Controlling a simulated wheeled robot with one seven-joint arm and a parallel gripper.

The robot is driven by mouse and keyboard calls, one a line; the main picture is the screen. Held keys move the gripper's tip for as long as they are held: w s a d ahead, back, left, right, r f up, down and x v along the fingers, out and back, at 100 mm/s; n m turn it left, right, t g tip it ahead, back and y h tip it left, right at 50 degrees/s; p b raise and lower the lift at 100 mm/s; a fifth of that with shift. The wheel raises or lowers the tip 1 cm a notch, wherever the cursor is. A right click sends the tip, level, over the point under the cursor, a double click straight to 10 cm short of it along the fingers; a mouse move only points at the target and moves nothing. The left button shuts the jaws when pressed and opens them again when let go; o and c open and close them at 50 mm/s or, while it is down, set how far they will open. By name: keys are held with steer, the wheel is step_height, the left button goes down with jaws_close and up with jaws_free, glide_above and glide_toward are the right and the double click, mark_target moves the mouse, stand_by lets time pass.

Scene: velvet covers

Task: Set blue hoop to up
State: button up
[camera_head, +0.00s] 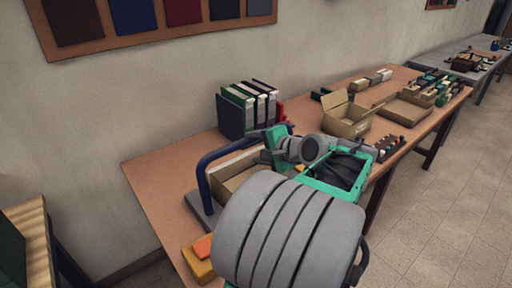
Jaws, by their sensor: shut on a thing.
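The blue hoop (226,150) is a dark blue bent bar at the left of the worktable. Its near leg rises from a grey base (197,207), and its top bar runs back and right above an open carton. The hoop looks raised, but I cannot tell its exact tilt. My gripper (277,137) is at the right, far end of the top bar and is shut on it. The fingertips are small and partly hidden by my wrist. My large grey arm links cover the front middle of the view and hide the hoop's far leg.
The open carton (228,168) sits under the hoop. Binders (248,105) stand behind it against the wall. A yellow block (198,262) with an orange top is at the near edge. Another open box (347,124) and a row of small bottles (388,147) are to the right.

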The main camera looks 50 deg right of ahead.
steer(key=shift+f, duration=0.25)
steer(key=v, duration=0.8)
steer(key=shift+r, duration=0.15)
steer(key=shift+w, duration=0.1)
